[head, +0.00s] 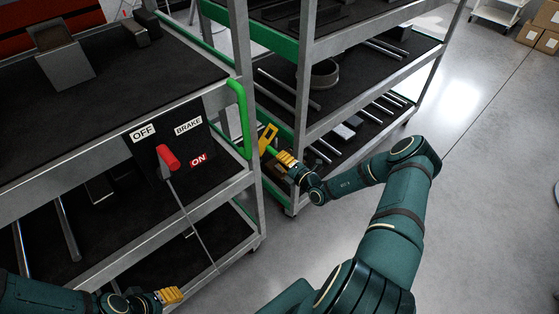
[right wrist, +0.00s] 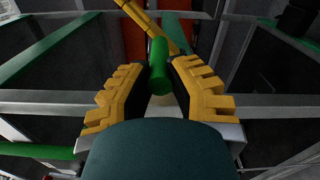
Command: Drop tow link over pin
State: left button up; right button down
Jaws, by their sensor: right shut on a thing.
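The yellow tow link (head: 267,136) shows in the head view beside the near cart's corner post, with a green grip at its lower end. My right gripper (head: 284,160) is shut on that green grip. In the right wrist view the green grip (right wrist: 159,66) stands between the two yellow fingers of my right gripper (right wrist: 158,85), and the yellow bar of the tow link (right wrist: 151,22) slants away beyond it. I cannot make out the pin in either view. My left gripper (head: 171,295) is low at the left; its finger opening is not clear.
The near cart (head: 200,87) has a green handle (head: 240,118) and a red-knobbed brake lever (head: 168,158) near OFF, BRAKE and ON labels. A second shelved cart (head: 303,75) stands close behind, leaving a narrow gap. Floor (head: 480,200) at the right is clear.

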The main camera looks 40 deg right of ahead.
jog(key=shift+w+d+f+m+b, duration=0.1)
jog(key=shift+d+f+m+b, duration=0.35)
jog(key=shift+m, duration=1)
jog(key=shift+s+f+m+b, duration=0.1)
jog(key=shift+f+m+b, duration=0.45)
jog(key=shift+f+m, duration=0.7)
jog(key=shift+w+d+f+m+b, duration=0.1)
jog(key=shift+d+f+m+b, duration=0.25)
jog(key=shift+m, duration=1.35)
jog(key=shift+a, duration=0.1)
jog(key=c, duration=0.8)
grip_release()
jog(key=shift+c, duration=0.2)
jog(key=s+d, duration=0.1)
jog(key=s, duration=1.1)
